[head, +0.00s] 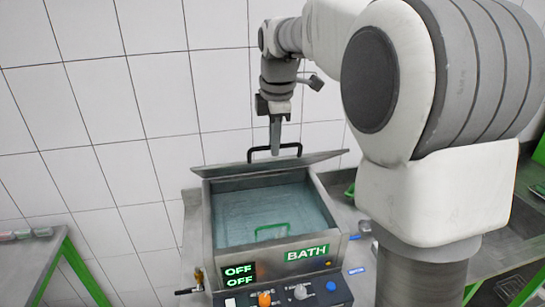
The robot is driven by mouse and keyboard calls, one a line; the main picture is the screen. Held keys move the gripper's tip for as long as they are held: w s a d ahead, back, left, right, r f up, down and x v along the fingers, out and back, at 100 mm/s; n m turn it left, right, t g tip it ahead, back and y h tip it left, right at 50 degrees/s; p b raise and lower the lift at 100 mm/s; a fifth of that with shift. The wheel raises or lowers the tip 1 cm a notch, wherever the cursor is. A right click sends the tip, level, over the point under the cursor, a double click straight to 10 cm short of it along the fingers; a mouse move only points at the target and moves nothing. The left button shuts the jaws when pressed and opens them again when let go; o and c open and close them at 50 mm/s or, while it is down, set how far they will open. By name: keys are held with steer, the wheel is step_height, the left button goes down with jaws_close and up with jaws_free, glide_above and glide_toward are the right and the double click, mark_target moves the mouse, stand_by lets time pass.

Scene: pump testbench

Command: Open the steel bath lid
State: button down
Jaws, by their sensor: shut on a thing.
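The steel bath (225,215) stands on the bench with its top open, and liquid shows inside. Its steel lid (318,160) is raised at the back rim, seen nearly edge-on; its exact angle is hard to tell. A black bar handle (290,147) stands on the lid's far side. My gripper (275,148) points down from above and is shut on this handle, near its middle. The fingertips are small in the view.
A green handle (272,231) shows inside the bath. The front panel (285,290) has knobs and a display reading OFF. A tap (190,288) sticks out at lower left. A tiled wall stands close behind. A green-framed table (62,258) is at left.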

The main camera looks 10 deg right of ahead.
steer(key=w+r, duration=0.6)
steer(key=w, duration=0.3)
steer(key=shift+w, duration=0.2)
steer(key=shift+r, duration=0.1)
stand_by(0.4)
steer(key=c, duration=1.3)
jaws_free()
steer(key=o, duration=0.4)
steer(key=shift+w, duration=0.35)
steer(key=shift+s+r, duration=0.3)
steer(key=shift+r, duration=0.95)
steer(key=shift+s+r, duration=0.25)
steer(key=shift+r, duration=1)
steer(key=shift+s+r, duration=0.3)
steer(key=shift+r, duration=0.95)
